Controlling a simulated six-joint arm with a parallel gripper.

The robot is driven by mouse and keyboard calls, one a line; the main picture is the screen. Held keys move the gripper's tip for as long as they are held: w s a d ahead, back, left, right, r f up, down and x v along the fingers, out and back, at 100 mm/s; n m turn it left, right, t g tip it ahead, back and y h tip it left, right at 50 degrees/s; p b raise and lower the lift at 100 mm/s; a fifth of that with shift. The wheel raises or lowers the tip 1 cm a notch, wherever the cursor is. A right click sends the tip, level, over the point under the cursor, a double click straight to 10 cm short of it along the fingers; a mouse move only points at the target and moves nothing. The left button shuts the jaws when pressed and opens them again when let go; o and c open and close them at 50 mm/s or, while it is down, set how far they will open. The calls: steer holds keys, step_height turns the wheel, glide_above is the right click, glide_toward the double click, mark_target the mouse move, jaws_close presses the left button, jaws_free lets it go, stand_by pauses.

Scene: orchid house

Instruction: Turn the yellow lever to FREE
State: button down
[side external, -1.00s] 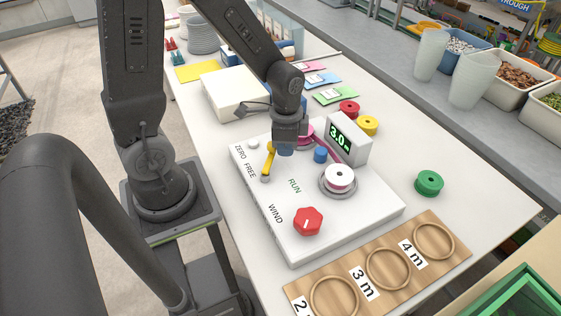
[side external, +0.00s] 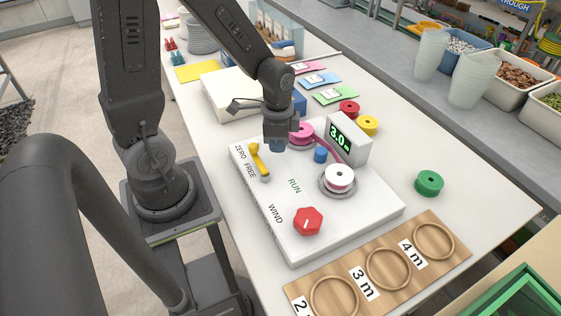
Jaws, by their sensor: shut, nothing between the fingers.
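The yellow lever (side external: 260,161) is on the left part of the white winding machine's top (side external: 290,240). Its free end points up and slightly left, on the side of the printed ZERO and FREE words. The FREE word (side external: 250,170) is just left of its pivot; RUN (side external: 294,186) is to the right. My gripper (side external: 277,147) is shut and empty, pointing down just right of the lever's free end. A small gap shows between them. The fingertips are small and partly hidden under the wrist.
The machine carries a display reading 3.0 m (side external: 342,140), a red knob (side external: 308,221), a blue peg (side external: 321,155), a pink spool (side external: 301,135) and a white spool (side external: 340,177). A pink ribbon runs between the spools, close right of my gripper.

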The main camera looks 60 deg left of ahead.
steer(key=shift+w, duration=0.15)
steer(key=shift+w, duration=0.4)
steer(key=shift+r, duration=0.15)
step_height(320, 180, up, 8)
stand_by(0.3)
steer(key=s+d+r+n+t, duration=0.5)
steer(key=s+d+r+n, duration=0.1)
steer(key=r, duration=0.4)
steer(key=shift+s+d+t, duration=0.3)
steer(key=shift+s, duration=0.55)
steer(key=shift+r, duration=0.1)
